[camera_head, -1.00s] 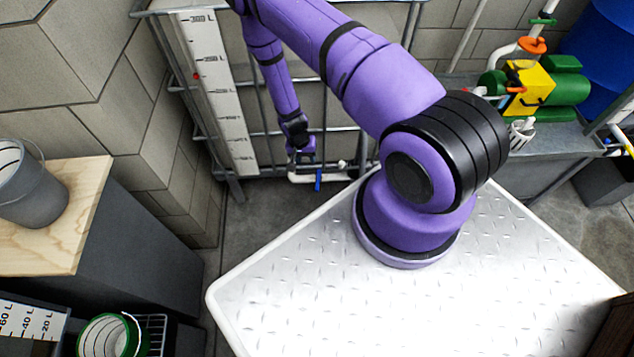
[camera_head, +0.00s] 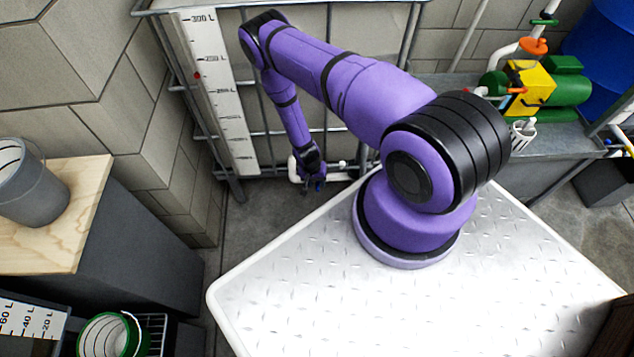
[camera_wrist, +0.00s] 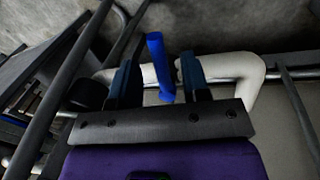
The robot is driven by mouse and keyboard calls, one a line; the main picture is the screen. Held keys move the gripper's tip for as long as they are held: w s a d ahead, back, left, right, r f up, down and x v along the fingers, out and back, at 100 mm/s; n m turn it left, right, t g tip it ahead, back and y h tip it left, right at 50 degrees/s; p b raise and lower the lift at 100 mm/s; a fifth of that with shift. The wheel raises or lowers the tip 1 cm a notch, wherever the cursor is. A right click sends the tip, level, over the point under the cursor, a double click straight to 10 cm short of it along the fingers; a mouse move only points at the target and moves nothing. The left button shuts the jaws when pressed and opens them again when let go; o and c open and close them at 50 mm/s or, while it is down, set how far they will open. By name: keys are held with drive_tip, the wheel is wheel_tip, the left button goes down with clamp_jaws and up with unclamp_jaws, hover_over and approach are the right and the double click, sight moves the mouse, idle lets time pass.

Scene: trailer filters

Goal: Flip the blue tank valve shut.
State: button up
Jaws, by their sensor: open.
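The blue tank valve handle (camera_wrist: 157,62) is a blue bar on a white pipe (camera_wrist: 235,68) in the wrist view. My gripper (camera_wrist: 158,70) is open, with one dark finger on each side of the handle. A gap shows on both sides, so neither finger clearly touches it. In the head view my gripper (camera_head: 309,187) is low at the foot of the caged tank and mostly covers the valve. Only a small bit of blue shows there, and the white pipe (camera_head: 342,175) runs out to the right.
The tank's metal cage bars (camera_head: 262,132) and white litre scale (camera_head: 222,95) stand behind my arm. A yellow and green pump (camera_head: 530,85) sits on a shelf to the right. A bucket (camera_head: 32,190) stands on a wooden top at the left. Bare floor lies before the tank.

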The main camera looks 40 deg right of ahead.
drive_tip(key=shift+s+d+f, duration=0.1)
drive_tip(key=shift+f, duration=0.35)
clamp_jaws()
drive_tip(key=shift+s+d+n, duration=0.2)
drive_tip(key=shift+n, duration=0.35)
drive_tip(key=shift+s+d+n, duration=0.15)
drive_tip(key=shift+n, duration=0.4)
unclamp_jaws()
drive_tip(key=shift+r, duration=0.15)
wheel_tip(320, 180, up, 10)
drive_tip(key=w+a, duration=0.1)
drive_tip(key=shift+a+r, duration=0.2)
drive_tip(key=shift+a, duration=0.2)
drive_tip(key=shift+w, duration=0.1)
